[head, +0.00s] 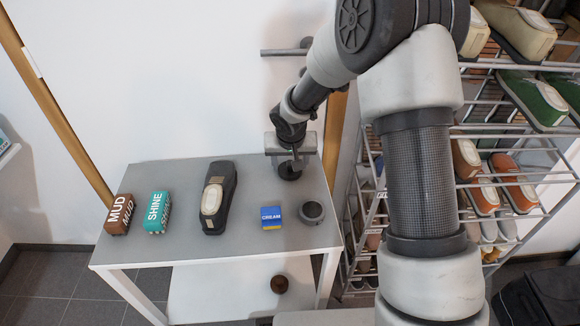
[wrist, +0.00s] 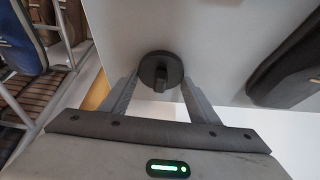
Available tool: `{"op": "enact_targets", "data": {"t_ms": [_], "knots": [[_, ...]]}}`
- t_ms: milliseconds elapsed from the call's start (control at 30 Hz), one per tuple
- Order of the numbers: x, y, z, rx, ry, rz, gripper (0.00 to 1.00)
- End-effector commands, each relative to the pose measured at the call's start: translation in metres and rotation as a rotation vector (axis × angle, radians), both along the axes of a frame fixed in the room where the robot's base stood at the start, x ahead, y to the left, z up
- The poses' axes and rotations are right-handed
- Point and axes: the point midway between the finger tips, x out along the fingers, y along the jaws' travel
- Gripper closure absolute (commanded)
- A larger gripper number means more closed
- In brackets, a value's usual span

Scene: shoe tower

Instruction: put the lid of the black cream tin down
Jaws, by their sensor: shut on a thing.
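The dark round lid (wrist: 161,69) with a small raised knob sits between my gripper's fingers in the wrist view. In the head view the lid (head: 290,172) shows just under my gripper (head: 291,158), over the back right part of the grey table (head: 255,170). My gripper is shut on the lid. I cannot tell whether the lid touches the table top. The round dark grey tin (head: 312,212) stands on the table's right side, open at the top, in front of and apart from the lid.
A blue CREAM box (head: 271,217) is left of the tin. Farther left are a dark shoe (head: 214,200), a teal SHINE box (head: 157,212) and a brown MUD box (head: 119,214). A wire shoe rack (head: 480,185) stands to the right. A brown round thing (head: 279,284) is on the lower shelf.

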Motion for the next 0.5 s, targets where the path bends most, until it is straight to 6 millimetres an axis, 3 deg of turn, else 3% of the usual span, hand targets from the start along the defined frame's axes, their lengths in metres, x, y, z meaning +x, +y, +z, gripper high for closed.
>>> {"op": "enact_targets", "data": {"t_ms": [400,433,500], "knots": [[0.0001,-0.0001,-0.0092,0.000,-0.001,0.000,0.65],[0.0002,-0.0001,-0.0071,0.000,-0.001,0.000,0.39],[0.0001,-0.0001,-0.0069,0.000,0.000,0.000,0.28]]}}
